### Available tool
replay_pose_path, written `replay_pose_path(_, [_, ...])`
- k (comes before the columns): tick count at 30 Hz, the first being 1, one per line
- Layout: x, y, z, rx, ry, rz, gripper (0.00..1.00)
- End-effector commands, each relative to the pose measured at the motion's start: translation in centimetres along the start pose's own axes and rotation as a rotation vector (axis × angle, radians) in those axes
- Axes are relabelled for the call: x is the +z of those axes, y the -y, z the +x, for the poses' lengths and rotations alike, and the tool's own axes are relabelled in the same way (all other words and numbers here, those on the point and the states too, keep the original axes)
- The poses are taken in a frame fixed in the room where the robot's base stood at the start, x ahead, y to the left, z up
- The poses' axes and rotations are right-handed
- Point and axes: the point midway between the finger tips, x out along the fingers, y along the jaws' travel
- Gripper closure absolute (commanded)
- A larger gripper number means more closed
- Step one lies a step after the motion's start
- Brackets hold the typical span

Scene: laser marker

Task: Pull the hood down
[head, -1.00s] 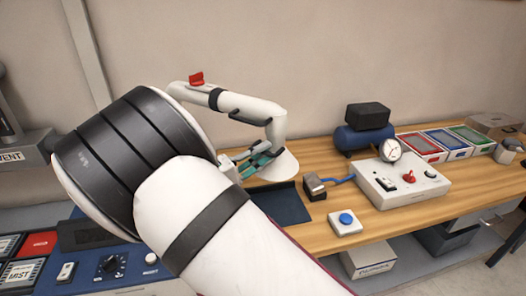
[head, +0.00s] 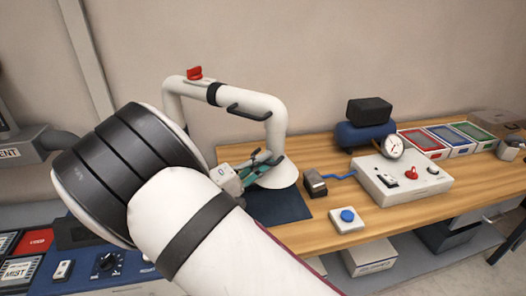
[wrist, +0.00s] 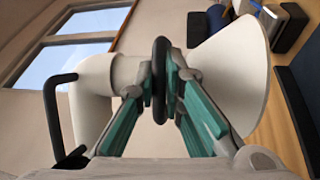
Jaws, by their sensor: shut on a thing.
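The hood is a white cone (head: 279,178) at the end of a bent white pipe (head: 264,103), hanging over a dark mat on the bench. In the wrist view the cone (wrist: 228,75) is right of and behind my fingers. My gripper (head: 264,165) is shut on a black handle at the hood. In the wrist view my green-and-grey fingers (wrist: 161,82) pinch this handle (wrist: 160,50) from both sides. A second black handle (wrist: 55,112) sits further up the pipe, free of my gripper. My arm hides the pipe's far left part.
A dark mat (head: 280,208) lies below the hood. To the right are a small dark block (head: 314,184), a blue-button box (head: 346,219), a control box (head: 403,183) and an air tank (head: 363,136). A blue panel (head: 85,262) stands at the lower left.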

Motion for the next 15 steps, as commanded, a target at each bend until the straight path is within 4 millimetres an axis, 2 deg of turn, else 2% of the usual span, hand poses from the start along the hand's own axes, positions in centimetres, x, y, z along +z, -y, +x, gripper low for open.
replay_pose_path(1, [-0.03, 1.3, -0.13, 0.001, -0.002, -0.008, 1.0])
replay_pose_path(3, [0.06, 1.81, -0.23, 0.001, -0.001, -0.006, 1.0])
replay_pose_path(11, [0.18, 1.63, -0.24, 0.001, 0.001, -0.004, 1.0])
replay_pose_path(12, [0.19, 1.61, -0.23, 0.002, 0.001, -0.004, 0.82])
replay_pose_path(15, [0.19, 1.61, -0.23, 0.001, 0.002, -0.004, 0.82])
